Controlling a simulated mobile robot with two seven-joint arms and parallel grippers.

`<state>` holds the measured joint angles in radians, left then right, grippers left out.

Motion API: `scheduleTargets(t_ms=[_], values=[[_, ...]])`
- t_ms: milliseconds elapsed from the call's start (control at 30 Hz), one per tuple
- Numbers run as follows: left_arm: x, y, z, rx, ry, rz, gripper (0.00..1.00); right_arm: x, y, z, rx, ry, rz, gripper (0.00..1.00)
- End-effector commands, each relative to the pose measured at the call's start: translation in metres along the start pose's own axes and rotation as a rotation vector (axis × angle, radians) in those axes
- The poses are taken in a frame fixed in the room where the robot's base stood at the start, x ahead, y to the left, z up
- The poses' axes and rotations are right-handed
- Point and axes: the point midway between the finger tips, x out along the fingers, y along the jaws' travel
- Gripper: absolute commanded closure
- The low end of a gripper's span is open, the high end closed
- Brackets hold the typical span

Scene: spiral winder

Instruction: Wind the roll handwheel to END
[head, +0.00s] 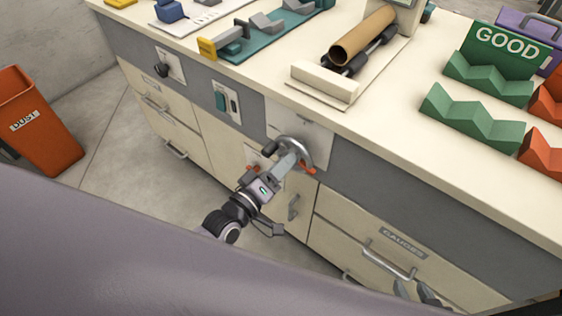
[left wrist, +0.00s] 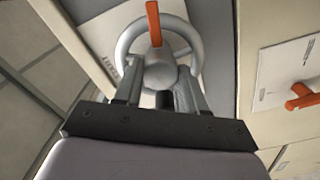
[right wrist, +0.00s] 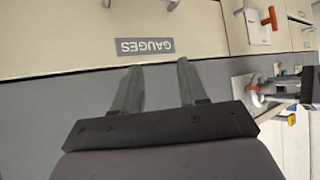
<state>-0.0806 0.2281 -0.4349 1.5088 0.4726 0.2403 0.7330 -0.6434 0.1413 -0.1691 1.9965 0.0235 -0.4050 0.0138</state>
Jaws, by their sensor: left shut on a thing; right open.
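The roll handwheel (head: 321,150) is a grey ring with a round hub on the bench's front, over a pale plate (head: 312,128). It also shows in the left wrist view (left wrist: 124,45), with an orange-red pointer (left wrist: 153,22) toward the picture's top. My left gripper (head: 292,155) is shut on the handwheel, its fingers reaching to the hub side. A dark knob (left wrist: 165,101) shows between the fingers. Lettering on the plate is partly covered, and I cannot read an END mark. My right gripper (right wrist: 160,75) is open and empty in front of the drawer labelled GAUGES (right wrist: 145,46).
A cardboard tube (head: 362,35) lies on a winder on the bench top above. Green V-blocks (head: 472,118) stand at right by a GOOD sign (head: 507,45). A red lever (left wrist: 302,97) sits on a panel near the wheel. An orange dust bin (head: 38,120) stands left.

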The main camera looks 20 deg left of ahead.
Motion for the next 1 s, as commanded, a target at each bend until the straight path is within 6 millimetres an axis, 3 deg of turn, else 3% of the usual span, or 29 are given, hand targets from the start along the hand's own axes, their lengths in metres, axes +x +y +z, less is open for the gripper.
scheduleTargets(t_ms=[1000], values=[[-0.001,0.000,0.001,0.963,-0.002,-0.002,0.90,-0.017,0.005,-0.010,-0.019,-0.006,0.014,0.57]])
